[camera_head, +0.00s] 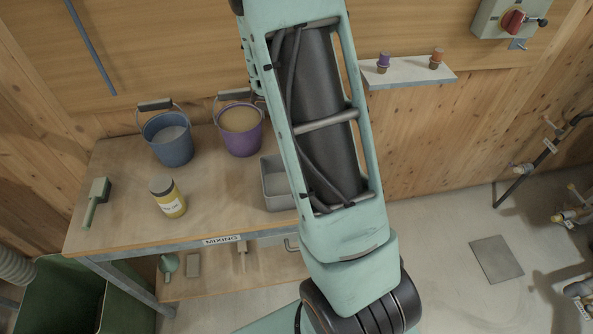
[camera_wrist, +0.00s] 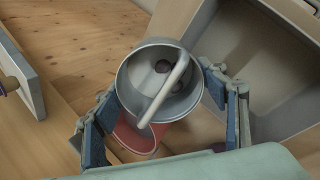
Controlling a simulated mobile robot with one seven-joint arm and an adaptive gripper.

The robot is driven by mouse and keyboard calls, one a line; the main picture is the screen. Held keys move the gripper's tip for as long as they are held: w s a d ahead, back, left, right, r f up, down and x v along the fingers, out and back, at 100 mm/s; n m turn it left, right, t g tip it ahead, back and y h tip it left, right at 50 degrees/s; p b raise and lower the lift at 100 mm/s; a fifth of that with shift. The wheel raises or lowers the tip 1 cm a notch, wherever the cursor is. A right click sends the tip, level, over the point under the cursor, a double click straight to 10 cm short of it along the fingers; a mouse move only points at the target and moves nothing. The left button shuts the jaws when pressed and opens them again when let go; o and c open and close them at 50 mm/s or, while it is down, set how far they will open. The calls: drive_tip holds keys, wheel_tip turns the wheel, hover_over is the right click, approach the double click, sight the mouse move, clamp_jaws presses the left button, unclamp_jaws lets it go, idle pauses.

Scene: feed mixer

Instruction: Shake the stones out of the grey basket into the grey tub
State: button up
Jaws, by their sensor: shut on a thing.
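The grey basket (camera_wrist: 128,84) is a round metal-looking vessel with a bar handle across its mouth. In the wrist view I look into its mouth, and a small dark round thing, perhaps a stone (camera_wrist: 163,66), shows inside. My gripper (camera_wrist: 158,82) is shut on the basket, one finger at each side. The grey tub (camera_wrist: 285,123) is a rectangular open box to the right of the basket in the wrist view. In the head view the tub (camera_head: 277,203) stands on the bench, partly hidden by my arm. The basket and gripper are hidden there.
A red container (camera_wrist: 140,140) shows below the basket. A small shelf (camera_head: 410,76) is on the wall.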

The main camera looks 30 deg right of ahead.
drive_tip(key=shift+a+r, duration=0.1)
drive_tip(key=shift+a, duration=0.05)
drive_tip(key=shift+b, duration=0.4)
drive_tip(key=shift+s+a+h+b, duration=0.15)
drive_tip(key=shift+a+h+b, duration=0.15)
drive_tip(key=shift+h+b, duration=0.3)
drive_tip(key=shift+s+a+f+t+h+b, duration=0.1)
drive_tip(key=shift+a+f+t+h+b, duration=0.5)
drive_tip(key=shift+b, duration=1.75)
drive_tip(key=shift+a+r+h+b, duration=0.1)
drive_tip(key=shift+r+h+b, duration=0.4)
drive_tip(key=shift+h+b, duration=0.45)
drive_tip(key=shift+s+a+r+t+h+b, duration=0.15)
drive_tip(key=shift+a+r+h+b, duration=0.15)
drive_tip(key=shift+h+b, duration=0.55)
drive_tip(key=shift+s+a+r+t+h+b, duration=0.15)
drive_tip(key=shift+a+h+b, duration=0.15)
drive_tip(key=shift+h+b, duration=0.5)
drive_tip(key=shift+s+a+r+h+b, duration=0.1)
drive_tip(key=shift+a+h+b, duration=0.5)
drive_tip(key=shift+a+h, duration=0.3)
drive_tip(key=shift+s+a+r+t+h+b, duration=0.1)
drive_tip(key=shift+a+t+h+b, duration=0.2)
drive_tip(key=shift+h+b, duration=0.65)
drive_tip(key=shift+s+a+t+h+b, duration=0.1)
drive_tip(key=shift+a+t+h+b, duration=0.2)
drive_tip(key=shift+b, duration=1.25)
